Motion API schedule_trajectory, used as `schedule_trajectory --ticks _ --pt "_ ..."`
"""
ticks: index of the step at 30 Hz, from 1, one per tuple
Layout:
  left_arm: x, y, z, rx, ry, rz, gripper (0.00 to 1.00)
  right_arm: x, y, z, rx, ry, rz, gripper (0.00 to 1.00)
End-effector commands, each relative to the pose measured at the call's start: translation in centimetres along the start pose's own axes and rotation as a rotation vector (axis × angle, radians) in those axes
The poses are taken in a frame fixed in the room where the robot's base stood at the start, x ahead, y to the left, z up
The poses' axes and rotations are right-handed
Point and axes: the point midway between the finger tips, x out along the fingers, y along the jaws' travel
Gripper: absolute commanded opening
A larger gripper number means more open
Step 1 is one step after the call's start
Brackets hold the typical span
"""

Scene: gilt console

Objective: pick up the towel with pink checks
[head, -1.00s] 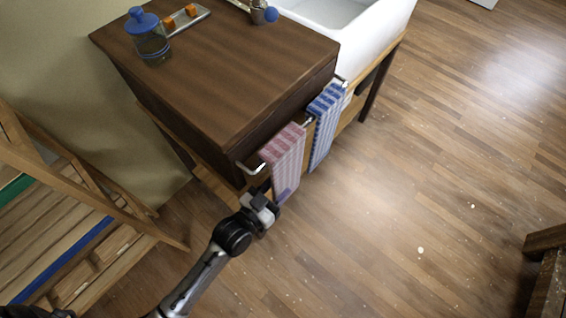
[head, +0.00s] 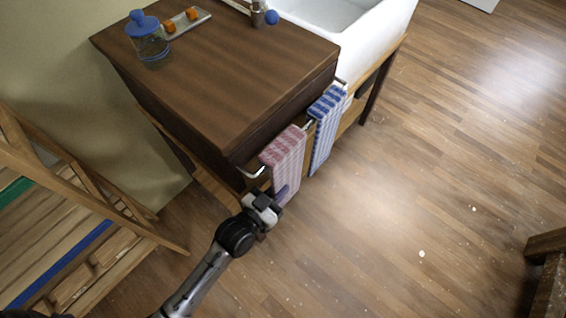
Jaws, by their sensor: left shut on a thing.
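The towel with pink checks (head: 285,160) hangs over a metal rail (head: 251,172) on the front of the dark wooden cabinet. My left gripper (head: 277,196) is at the towel's lower left edge, shut on the towel, with a bluish-purple bit showing at the fingertips. The exact grip on the cloth is partly hidden by the gripper body. The towel's upper part still lies over the rail. My right gripper is not in view.
A blue-checked towel (head: 325,128) hangs on the same rail just right of the pink one. The cabinet top (head: 225,75) holds a blue-lidded jar (head: 149,38) and a tray (head: 187,24). A wooden shelf rack (head: 75,205) stands left.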

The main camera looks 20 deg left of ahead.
Motion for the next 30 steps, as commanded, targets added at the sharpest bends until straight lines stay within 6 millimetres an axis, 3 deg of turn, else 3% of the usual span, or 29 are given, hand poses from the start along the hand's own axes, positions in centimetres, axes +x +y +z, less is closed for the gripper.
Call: schedule_trajectory --ticks 11,17,24,30 --pt "0.0 0.0 -0.8 0.000 0.001 0.000 0.00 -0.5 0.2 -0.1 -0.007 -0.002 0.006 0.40" --pt "0.0 0.0 -3.2 0.001 0.002 0.000 0.00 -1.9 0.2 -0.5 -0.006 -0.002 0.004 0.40" --pt "0.1 0.0 -7.7 0.000 0.003 0.001 0.00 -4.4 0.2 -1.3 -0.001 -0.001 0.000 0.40" --pt "-3.8 0.0 -7.2 0.001 -0.005 0.001 0.00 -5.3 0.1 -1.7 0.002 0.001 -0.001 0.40"
